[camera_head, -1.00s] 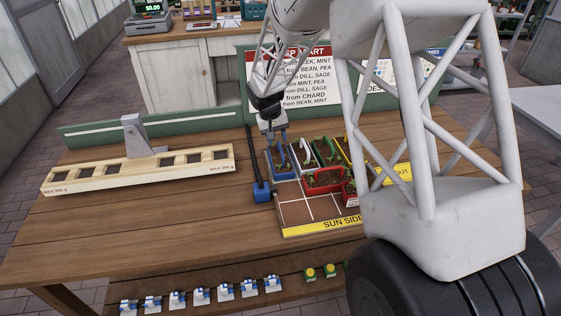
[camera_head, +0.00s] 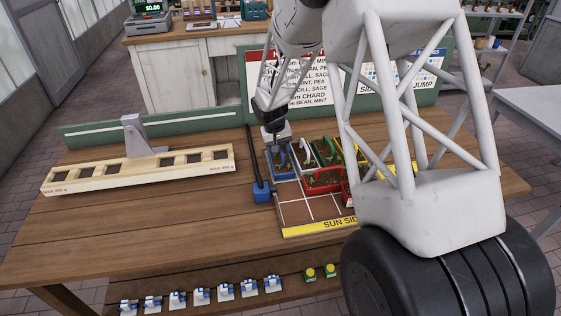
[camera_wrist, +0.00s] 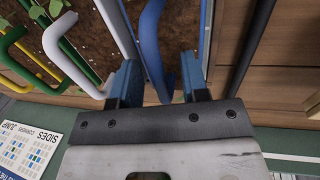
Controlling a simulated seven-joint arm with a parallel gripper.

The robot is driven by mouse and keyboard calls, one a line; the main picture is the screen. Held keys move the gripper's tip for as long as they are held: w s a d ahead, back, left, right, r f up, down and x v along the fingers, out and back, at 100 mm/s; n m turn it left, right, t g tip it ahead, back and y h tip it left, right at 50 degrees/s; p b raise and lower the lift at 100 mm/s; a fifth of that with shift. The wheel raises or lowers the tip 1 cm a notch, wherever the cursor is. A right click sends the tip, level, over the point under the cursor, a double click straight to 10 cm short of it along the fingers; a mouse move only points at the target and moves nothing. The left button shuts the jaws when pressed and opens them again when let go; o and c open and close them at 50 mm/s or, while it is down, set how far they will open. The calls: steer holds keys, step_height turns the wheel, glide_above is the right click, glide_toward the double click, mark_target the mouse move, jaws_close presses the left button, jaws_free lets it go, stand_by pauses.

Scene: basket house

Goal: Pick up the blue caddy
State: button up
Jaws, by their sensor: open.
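The blue caddy (camera_head: 270,166) is a soil-filled tray with small plants at the left back of the gridded board. My gripper (camera_head: 279,151) is right over it, pointing down. In the wrist view, the caddy's curved blue handle (camera_wrist: 150,38) runs between the two open fingers of my gripper (camera_wrist: 160,82). The fingers stand apart on either side of the handle, with a visible gap on the right. Contact on the left side cannot be told. Part of the caddy is hidden behind my gripper.
Close by are caddies with white, green and yellow handles and a red caddy (camera_head: 323,181). A dark rod with a blue block (camera_head: 261,191) lies just left of the board. A wooden slotted rack (camera_head: 140,170) stands further left. The table's front left is clear.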

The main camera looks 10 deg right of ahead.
jaws_close()
stand_by(0.3)
steer(key=shift+r, duration=0.15)
stand_by(0.3)
steer(key=shift+r, duration=1.5)
steer(key=shift+s+r, duration=0.2)
steer(key=shift+s, duration=0.05)
steer(key=s+r, duration=0.1)
steer(key=s, duration=1.4)
steer(key=shift+s+r, duration=0.15)
steer(key=shift+s, duration=0.05)
